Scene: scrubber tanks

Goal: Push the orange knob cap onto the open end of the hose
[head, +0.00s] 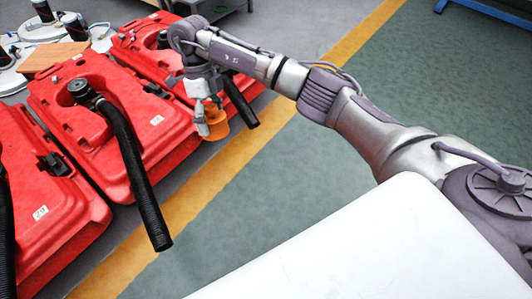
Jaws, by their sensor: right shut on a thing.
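My right gripper (207,112) comes in from the right and is shut on the orange knob cap (215,126). The cap hangs beneath the fingers, partly covered by them. A black ribbed hose (131,165) runs from the middle red tank (66,105) over its front edge, and its lower end hangs free. A second black hose (241,102) hangs from the farther red tank (133,40), with its end just right of the cap. The cap appears apart from both hose ends. I cannot tell which hose is meant. My left gripper is not in view.
A third red tank (50,225) stands at the left, with part of a hose at the picture's edge. Pale round units (45,28) stand behind the tanks. A yellow floor stripe (215,180) runs past the tanks; the green floor (430,75) beyond is clear.

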